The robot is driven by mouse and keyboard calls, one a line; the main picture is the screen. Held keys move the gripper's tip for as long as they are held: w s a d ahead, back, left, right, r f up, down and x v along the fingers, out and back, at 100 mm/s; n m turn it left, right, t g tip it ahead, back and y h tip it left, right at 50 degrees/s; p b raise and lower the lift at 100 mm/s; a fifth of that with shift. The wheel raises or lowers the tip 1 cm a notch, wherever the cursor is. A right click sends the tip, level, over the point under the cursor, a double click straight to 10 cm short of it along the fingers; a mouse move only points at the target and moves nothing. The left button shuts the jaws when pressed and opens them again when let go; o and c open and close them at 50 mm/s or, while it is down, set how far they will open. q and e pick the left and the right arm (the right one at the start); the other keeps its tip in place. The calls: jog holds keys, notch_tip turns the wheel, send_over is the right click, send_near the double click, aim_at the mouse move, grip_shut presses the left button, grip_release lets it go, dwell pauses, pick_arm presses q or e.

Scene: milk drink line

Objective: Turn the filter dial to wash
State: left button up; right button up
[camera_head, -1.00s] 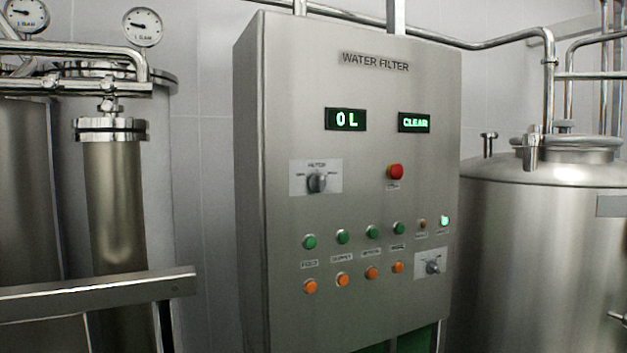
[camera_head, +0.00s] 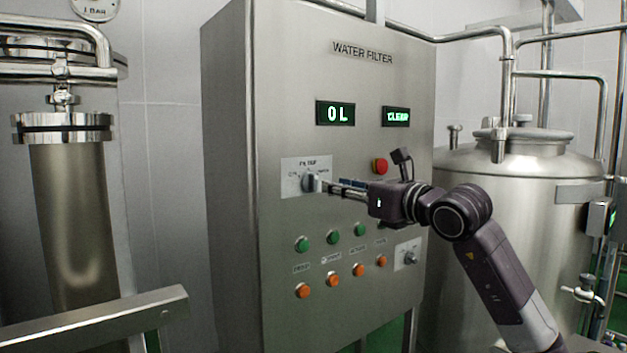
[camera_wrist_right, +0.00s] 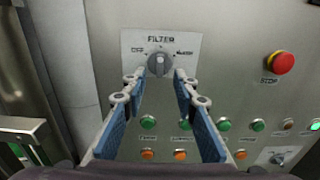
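The filter dial (camera_head: 309,182) is a dark grey knob on a pale plate on the steel water filter cabinet (camera_head: 232,180). In the right wrist view the dial (camera_wrist_right: 159,65) has OFF marked at its left and a label that looks like WASH at its right; its pointer stands about upright between them. My right gripper (camera_head: 322,184) reaches in from the right to the dial. In the wrist view its fingers (camera_wrist_right: 157,78) are spread, with the tips just below and to either side of the knob; I cannot tell whether they touch it. My left gripper is not in view.
A red stop button (camera_wrist_right: 279,63) is right of the dial, with green buttons (camera_head: 302,244) and orange buttons (camera_head: 303,291) below. A second dial (camera_head: 410,258) is lower right. A metal rail (camera_head: 95,318) stands at left.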

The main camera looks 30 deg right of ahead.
aim_at(316, 182)
jog(key=w+p, duration=0.1)
jog(key=w, duration=0.1)
jog(key=w+p, duration=0.1)
jog(key=w, duration=0.1)
jog(key=w+p, duration=0.1)
jog(key=w, duration=0.1)
jog(key=shift+w+a, duration=0.15)
jog(key=shift+a, duration=0.1)
jog(key=shift+w+f, duration=0.1)
jog(key=shift+w, duration=0.25)
jog(key=shift+c, duration=0.7)
grip_shut()
